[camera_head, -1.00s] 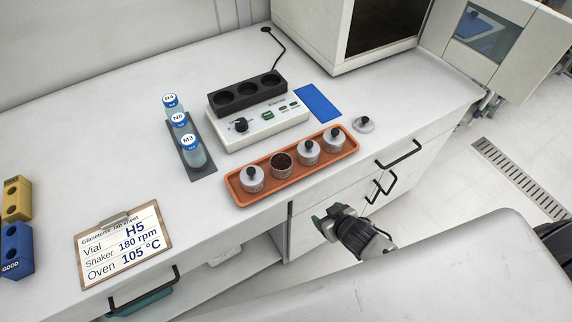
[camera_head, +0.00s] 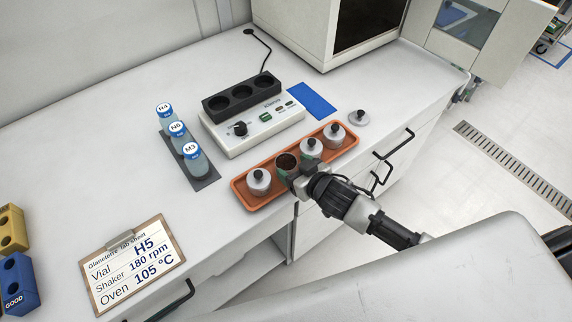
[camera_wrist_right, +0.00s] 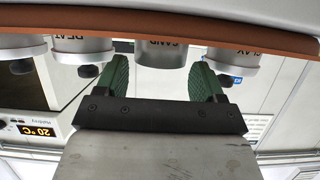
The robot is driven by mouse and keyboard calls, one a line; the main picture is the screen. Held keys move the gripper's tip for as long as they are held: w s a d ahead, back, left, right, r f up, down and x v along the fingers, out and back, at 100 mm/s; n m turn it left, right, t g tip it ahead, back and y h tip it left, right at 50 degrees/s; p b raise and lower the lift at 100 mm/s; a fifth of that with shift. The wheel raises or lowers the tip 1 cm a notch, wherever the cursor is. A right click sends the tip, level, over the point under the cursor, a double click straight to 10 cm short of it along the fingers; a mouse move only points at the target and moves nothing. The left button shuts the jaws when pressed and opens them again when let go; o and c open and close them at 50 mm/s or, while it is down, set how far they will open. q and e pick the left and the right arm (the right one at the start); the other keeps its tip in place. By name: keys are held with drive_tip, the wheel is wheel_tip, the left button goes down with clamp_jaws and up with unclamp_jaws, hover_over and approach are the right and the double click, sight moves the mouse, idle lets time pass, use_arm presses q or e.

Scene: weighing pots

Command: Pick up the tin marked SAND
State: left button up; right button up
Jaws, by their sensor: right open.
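The tin marked SAND (camera_wrist_right: 161,53) shows upside down in the right wrist view, between the tips of my open right gripper (camera_wrist_right: 160,75). In the head view this tin (camera_head: 287,160) has no lid and holds brown material. It stands in the orange tray (camera_head: 241,190), second from the left. My right gripper (camera_head: 289,175) reaches it from the front, with a green finger pad beside it. I cannot tell how deep the tin sits between the fingers. My left gripper is not in view.
Lidded tins flank it closely: one on the left (camera_head: 259,182), and two on the right (camera_head: 311,148) (camera_head: 334,134). A loose lid (camera_head: 358,118) lies right of the tray. Behind are a white device (camera_head: 262,133), a blue mat (camera_head: 312,100) and several vials (camera_head: 191,156).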

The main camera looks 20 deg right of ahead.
sight(287, 162)
drive_tip(key=x, duration=0.4)
drive_tip(key=shift+w, duration=0.1)
drive_tip(key=c, duration=0.6)
drive_tip(key=shift+r, duration=0.1)
